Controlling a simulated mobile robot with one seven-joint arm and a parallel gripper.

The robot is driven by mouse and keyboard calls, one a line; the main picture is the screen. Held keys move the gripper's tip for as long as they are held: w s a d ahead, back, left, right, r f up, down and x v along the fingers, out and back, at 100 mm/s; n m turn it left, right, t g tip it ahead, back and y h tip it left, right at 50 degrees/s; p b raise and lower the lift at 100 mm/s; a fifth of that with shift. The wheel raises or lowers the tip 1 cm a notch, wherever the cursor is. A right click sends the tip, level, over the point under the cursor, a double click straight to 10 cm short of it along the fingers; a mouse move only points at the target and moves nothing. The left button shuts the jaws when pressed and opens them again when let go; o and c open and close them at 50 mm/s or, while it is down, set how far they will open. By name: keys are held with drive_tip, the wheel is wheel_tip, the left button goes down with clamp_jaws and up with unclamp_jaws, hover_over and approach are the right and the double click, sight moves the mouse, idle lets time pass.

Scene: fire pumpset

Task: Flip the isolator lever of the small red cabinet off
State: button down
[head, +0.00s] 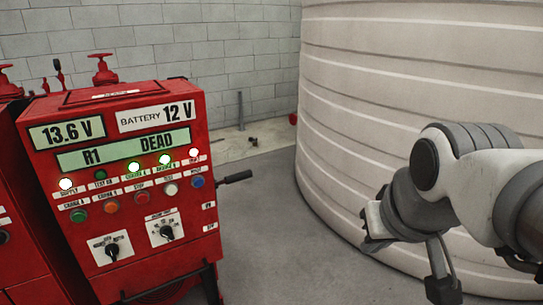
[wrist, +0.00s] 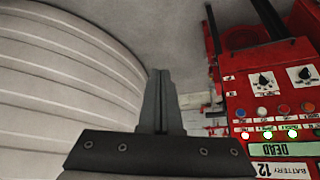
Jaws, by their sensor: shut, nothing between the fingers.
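The small red cabinet (head: 125,180) stands at left in the head view, with displays, lit lamps, buttons and two rotary switches on its front. A black-handled isolator lever (head: 235,178) sticks out from its right side, pointing right and tilted slightly up. The cabinet (wrist: 270,85) appears upside down at right in the wrist view, where I cannot clearly make out the lever. My gripper (head: 372,238) is to the right of the lever, well apart from it. Its fingers (wrist: 160,75) are together and empty, pointing away from the wrist camera.
A large pale ribbed tank (head: 400,90) fills the right side behind my arm. Another red unit (head: 20,250) adjoins the cabinet at far left. Grey floor (head: 265,230) lies open between cabinet and tank. A block wall (head: 220,50) closes the back.

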drive_tip(key=w+a+r+n+y, duration=0.2)
drive_tip(key=w+a+r+n, duration=0.1)
drive_tip(key=w+a, duration=0.9)
drive_tip(key=w+a+r+n+y, duration=0.2)
drive_tip(key=w+a+r+n, duration=0.1)
drive_tip(key=w+a, duration=0.8)
drive_tip(key=w+r, duration=0.1)
drive_tip(key=w, duration=0.1)
drive_tip(key=shift+w+a+t+y, duration=0.3)
drive_tip(key=shift+w+a, duration=0.05)
drive_tip(key=shift+w, duration=0.05)
hover_over(239, 174)
drive_tip(key=w+a, duration=0.2)
wheel_tip(239, 174, down, 8)
drive_tip(key=shift+s+d+f, duration=0.8)
drive_tip(key=shift+d+f, duration=0.05)
drive_tip(key=shift+f, duration=0.1)
drive_tip(key=shift+s+d+f, duration=0.15)
drive_tip(key=shift+s+f, duration=0.05)
drive_tip(key=shift+f, duration=0.2)
drive_tip(key=shift+f+b, duration=0.1)
drive_tip(key=shift+b, duration=0.25)
